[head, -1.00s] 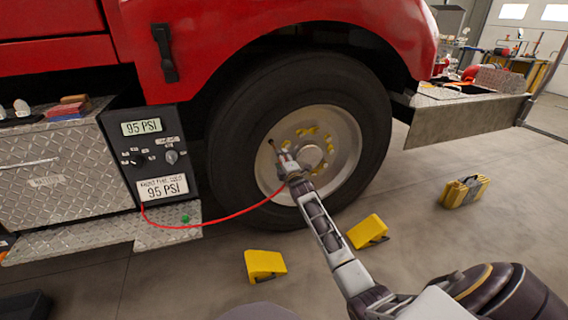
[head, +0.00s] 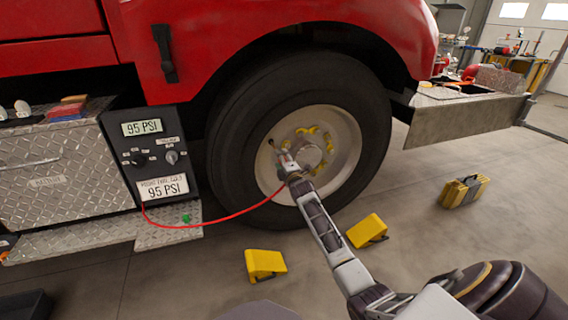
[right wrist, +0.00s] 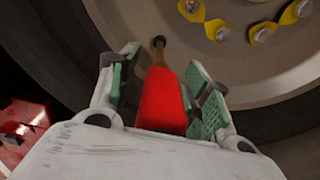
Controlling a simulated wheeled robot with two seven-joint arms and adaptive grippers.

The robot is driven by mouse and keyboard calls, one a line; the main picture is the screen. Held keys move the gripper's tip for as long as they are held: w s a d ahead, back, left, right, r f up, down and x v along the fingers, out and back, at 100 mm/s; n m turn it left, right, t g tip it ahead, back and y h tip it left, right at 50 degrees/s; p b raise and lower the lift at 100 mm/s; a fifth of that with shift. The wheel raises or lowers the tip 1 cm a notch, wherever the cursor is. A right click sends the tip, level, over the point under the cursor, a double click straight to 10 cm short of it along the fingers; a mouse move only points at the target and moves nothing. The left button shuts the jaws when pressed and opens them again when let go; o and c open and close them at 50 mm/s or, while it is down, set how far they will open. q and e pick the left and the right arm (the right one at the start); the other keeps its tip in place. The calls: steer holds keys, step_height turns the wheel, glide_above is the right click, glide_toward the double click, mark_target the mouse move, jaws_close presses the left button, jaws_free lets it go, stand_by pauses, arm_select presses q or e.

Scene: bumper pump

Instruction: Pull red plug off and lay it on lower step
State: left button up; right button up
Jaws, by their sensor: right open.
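The red plug (right wrist: 162,100) is on the end of the brass valve stem (right wrist: 159,55) at the truck wheel (head: 345,140). It shows in the right wrist view between the two green-padded fingers of my right gripper (right wrist: 160,92). The fingers are open, one on each side of the plug, with a gap visible at least on the left. In the head view my right gripper (head: 287,165) is at the wheel and mostly hides the plug. The lower step (head: 168,234) is the diamond-plate ledge below the gauge box, left of the wheel. My left gripper is not in view.
A red hose (head: 235,214) sags from the gauge box (head: 152,155) to the wheel. A small green object (head: 186,218) is on the lower step. Yellow chocks (head: 265,264) and a yellow case (head: 465,191) are on the floor. Yellow nut markers (right wrist: 263,31) are near the valve.

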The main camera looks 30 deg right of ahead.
steer(key=shift+p, duration=0.35)
stand_by(0.5)
jaws_close()
steer(key=shift+p+v, duration=0.95)
steer(key=shift+v, duration=0.05)
steer(key=shift+p+v, duration=1.5)
steer(key=shift+v, duration=0.5)
steer(key=shift+w+a+r, duration=0.1)
